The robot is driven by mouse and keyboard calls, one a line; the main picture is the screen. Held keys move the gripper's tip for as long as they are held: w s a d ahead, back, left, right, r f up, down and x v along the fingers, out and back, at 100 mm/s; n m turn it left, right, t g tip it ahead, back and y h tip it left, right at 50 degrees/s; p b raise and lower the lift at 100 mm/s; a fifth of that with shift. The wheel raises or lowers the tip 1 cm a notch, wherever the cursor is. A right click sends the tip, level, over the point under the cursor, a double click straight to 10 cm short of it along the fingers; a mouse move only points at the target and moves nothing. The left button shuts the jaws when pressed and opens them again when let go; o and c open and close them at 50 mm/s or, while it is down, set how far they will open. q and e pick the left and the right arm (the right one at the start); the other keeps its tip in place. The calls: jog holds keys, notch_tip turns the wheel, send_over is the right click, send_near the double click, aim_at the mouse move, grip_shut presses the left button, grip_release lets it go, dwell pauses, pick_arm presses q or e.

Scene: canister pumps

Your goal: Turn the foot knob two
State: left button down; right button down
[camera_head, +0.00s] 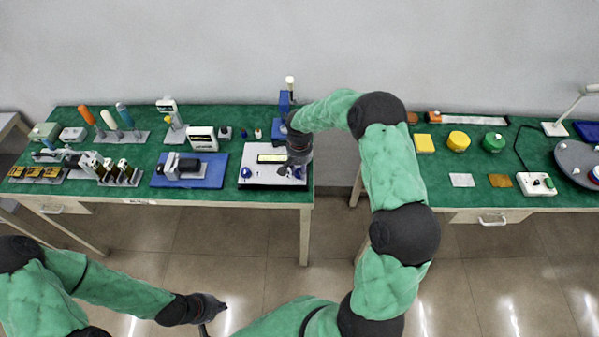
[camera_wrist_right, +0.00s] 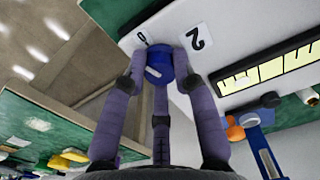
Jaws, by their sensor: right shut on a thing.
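The white canister device (camera_head: 262,178) sits on the left green table and has a pale yellow display strip (camera_head: 271,158). A blue knob (camera_head: 246,172) is at its left front corner. In the right wrist view, a blue knob (camera_wrist_right: 159,66) sits beside a label marked 2 (camera_wrist_right: 197,41). My right gripper (camera_head: 297,168) is at the device's right front corner. In the right wrist view its fingers (camera_wrist_right: 158,85) are shut around this knob, hiding part of it. My left gripper (camera_head: 212,307) hangs low over the floor, away from the tables; its fingers are too small to judge.
A blue-based machine (camera_head: 190,170) stands left of the device. A blue stand (camera_head: 284,115) is behind it. More tools fill the table's left. A gap separates this table from the right table (camera_head: 445,200), which holds a yellow block (camera_head: 424,143) and round pieces.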

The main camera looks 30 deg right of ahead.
aim_at(299, 171)
jog(key=shift+m+b, duration=0.6)
jog(key=shift+m, duration=0.7)
jog(key=c, duration=1)
grip_release()
jog(key=shift+a, duration=0.1)
jog(key=shift+r, duration=0.6)
notch_tip(299, 171, up, 11)
jog(key=shift+f, duration=0.1)
